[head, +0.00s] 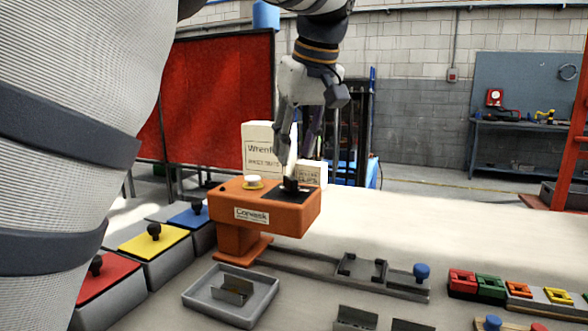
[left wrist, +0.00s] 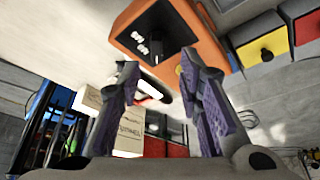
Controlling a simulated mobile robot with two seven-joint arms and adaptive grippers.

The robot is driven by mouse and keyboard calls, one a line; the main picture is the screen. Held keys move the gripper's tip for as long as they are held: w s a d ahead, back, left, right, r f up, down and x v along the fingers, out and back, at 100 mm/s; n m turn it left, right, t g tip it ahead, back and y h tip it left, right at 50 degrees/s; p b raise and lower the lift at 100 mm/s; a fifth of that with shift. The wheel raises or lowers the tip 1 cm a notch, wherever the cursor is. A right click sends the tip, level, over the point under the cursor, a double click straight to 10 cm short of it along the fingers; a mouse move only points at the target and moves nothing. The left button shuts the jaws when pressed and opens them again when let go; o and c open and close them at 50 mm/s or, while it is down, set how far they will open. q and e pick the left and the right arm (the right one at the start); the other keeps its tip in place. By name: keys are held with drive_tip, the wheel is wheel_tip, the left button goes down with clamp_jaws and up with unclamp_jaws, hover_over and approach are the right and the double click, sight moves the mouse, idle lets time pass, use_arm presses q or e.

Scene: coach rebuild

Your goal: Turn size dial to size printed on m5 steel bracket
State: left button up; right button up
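The orange device (head: 265,205) stands on the bench, and its black plate carries a dark dial knob (head: 291,184). In the left wrist view the dial (left wrist: 157,47) is on the dark plate beside white markings too small to read. My left gripper (head: 286,160) is just above the dial in the head view. Its two fingers (left wrist: 160,75) are apart, with no clear grip on anything; contact with the dial cannot be told. A grey metal bracket (head: 233,290) lies in a grey tray (head: 205,307) in front of the device; no size print is legible. My right gripper is out of view.
A white button with a yellow ring (head: 253,182) is left of the dial. Red, yellow (head: 153,246) and blue lidded boxes line the left. A rail (head: 385,287) with a blue knob and coloured blocks (head: 488,287) lie right. White cartons (head: 259,148) stand behind the device.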

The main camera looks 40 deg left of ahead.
sight(290, 177)
use_arm(q)
drive_tip(key=x, duration=0.6)
drive_tip(key=shift+w+f, duration=0.1)
drive_tip(key=shift+w, duration=0.1)
clamp_jaws()
drive_tip(key=shift+m, duration=0.3)
drive_tip(key=m, duration=0.2)
drive_tip(key=m+t+h, duration=0.1)
drive_tip(key=m, duration=0.1)
drive_tip(key=shift+s+a+t, duration=0.1)
drive_tip(key=shift+t, duration=0.2)
drive_tip(key=m+h, duration=0.1)
drive_tip(key=m, duration=0.2)
drive_tip(key=m+t+h, duration=0.1)
drive_tip(key=m, duration=0.1)
drive_tip(key=shift+a+m, duration=0.15)
drive_tip(key=shift+m, duration=0.25)
drive_tip(key=m+h, duration=0.1)
drive_tip(key=m, duration=0.3)
drive_tip(key=shift+a+m+h, duration=0.1)
drive_tip(key=shift+m+h, duration=0.2)
drive_tip(key=shift+h, duration=0.1)
drive_tip(key=m+h, duration=0.1)
drive_tip(key=m, duration=0.3)
drive_tip(key=shift+m+h, duration=0.3)
drive_tip(key=shift+h, duration=0.1)
drive_tip(key=shift+a+g, duration=0.1)
drive_tip(key=shift+g, duration=0.2)
